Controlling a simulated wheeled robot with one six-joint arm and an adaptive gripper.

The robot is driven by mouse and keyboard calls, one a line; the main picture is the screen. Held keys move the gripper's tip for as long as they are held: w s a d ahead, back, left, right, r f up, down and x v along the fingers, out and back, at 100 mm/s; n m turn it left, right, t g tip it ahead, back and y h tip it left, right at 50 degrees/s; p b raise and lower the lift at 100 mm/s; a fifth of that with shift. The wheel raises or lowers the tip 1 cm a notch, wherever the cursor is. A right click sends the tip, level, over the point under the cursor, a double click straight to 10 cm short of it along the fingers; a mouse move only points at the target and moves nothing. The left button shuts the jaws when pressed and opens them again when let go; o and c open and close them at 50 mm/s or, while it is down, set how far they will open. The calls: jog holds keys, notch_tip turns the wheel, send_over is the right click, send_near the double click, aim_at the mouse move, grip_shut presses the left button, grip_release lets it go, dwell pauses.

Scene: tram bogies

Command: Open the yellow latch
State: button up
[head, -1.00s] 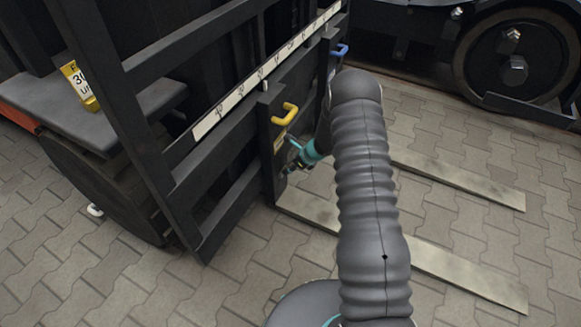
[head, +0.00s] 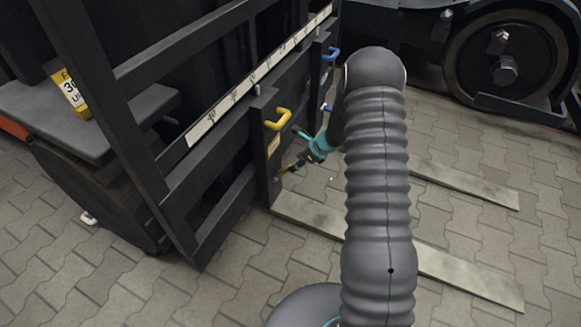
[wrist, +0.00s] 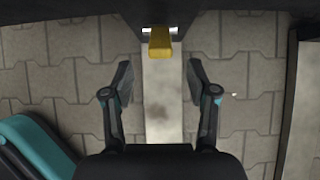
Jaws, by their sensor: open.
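A yellow curved handle (head: 278,120) stands out from the top of a dark upright plate in the head view. In the wrist view, a yellow block-shaped lever (wrist: 160,42) with a bright metal base sticks out from a dark edge. It lies ahead of my gripper (wrist: 158,78), centred between the open fingers and apart from them. My forearm hides part of the scene.
A blue handle (head: 331,54) and a smaller blue piece (head: 327,107) are on a similar plate further back. Two flat forks (head: 325,228) (head: 470,182) extend over the paving. A wheel (head: 505,68) stands at the back right. Paving is clear at front left.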

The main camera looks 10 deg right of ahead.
aim_at(283, 172)
jog(key=shift+v, duration=1.25)
